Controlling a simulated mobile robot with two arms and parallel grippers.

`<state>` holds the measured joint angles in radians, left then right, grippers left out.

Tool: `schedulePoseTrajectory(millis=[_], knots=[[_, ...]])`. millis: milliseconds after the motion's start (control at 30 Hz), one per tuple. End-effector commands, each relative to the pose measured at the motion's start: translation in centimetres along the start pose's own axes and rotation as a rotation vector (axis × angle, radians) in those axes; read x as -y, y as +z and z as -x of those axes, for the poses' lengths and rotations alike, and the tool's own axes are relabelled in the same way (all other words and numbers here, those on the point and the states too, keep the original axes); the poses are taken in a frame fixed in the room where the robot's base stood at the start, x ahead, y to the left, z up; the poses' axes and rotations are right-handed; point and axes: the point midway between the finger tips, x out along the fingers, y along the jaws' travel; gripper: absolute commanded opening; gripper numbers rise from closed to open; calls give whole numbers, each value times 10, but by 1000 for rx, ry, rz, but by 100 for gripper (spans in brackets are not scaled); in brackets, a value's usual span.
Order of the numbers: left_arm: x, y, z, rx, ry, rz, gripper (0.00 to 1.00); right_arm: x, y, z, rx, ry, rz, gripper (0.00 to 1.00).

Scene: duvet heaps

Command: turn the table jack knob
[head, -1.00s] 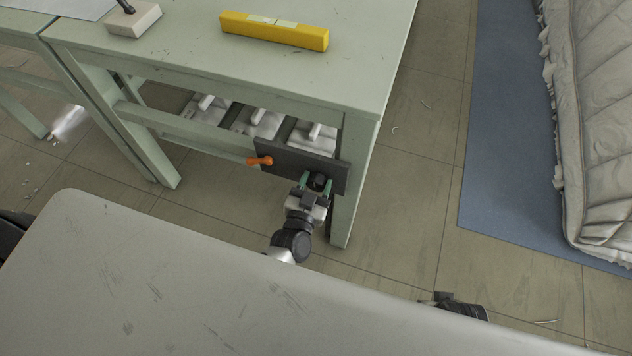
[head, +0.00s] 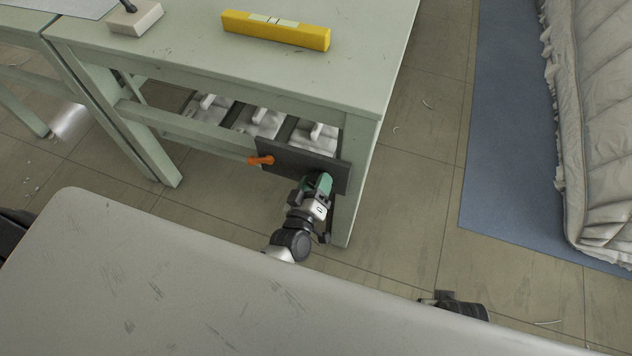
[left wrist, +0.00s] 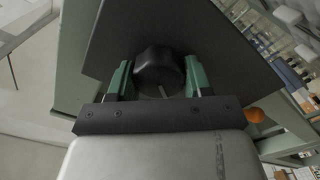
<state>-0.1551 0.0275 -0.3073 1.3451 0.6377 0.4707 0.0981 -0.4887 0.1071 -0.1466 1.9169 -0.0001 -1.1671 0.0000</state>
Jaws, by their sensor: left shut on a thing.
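The black knob (left wrist: 160,72) sits on a dark panel (head: 287,160) fixed at the right end of the green table's front. In the left wrist view the knob lies between the two green fingers of my left gripper (left wrist: 160,80), which is shut on it. A pale mark shows on the knob's face. In the head view my left gripper (head: 318,186) is at the panel and its rolled hand hides the knob.
An orange handle (head: 262,160) sticks out of the same panel, left of my gripper. The green table (head: 345,70) carries a yellow spirit level (head: 276,31) and a pale block (head: 134,19). White bundles (head: 262,122) lie beneath. A grey surface (head: 150,270) fills the near foreground.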

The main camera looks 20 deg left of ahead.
Motion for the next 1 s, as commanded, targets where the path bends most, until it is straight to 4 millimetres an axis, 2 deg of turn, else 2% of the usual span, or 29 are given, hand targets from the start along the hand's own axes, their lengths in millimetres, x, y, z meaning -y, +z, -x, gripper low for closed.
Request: schedulePoseTrajectory(millis=[300, 867, 900, 1000], knots=[[1, 0, 0, 1, -1, 123, 26, -1, -1, 7, -1, 1, -3, 57], [1, 1, 1, 1, -1, 147, 26, -1, 2, 8, 5, 1, -4, 57], [1, 1, 1, 2, -1, 147, 56, -1, 1, 8, 5, 1, -4, 57], [1, 0, 0, 1, -1, 147, 72, -1, 1, 8, 4, 1, -4, 57]])
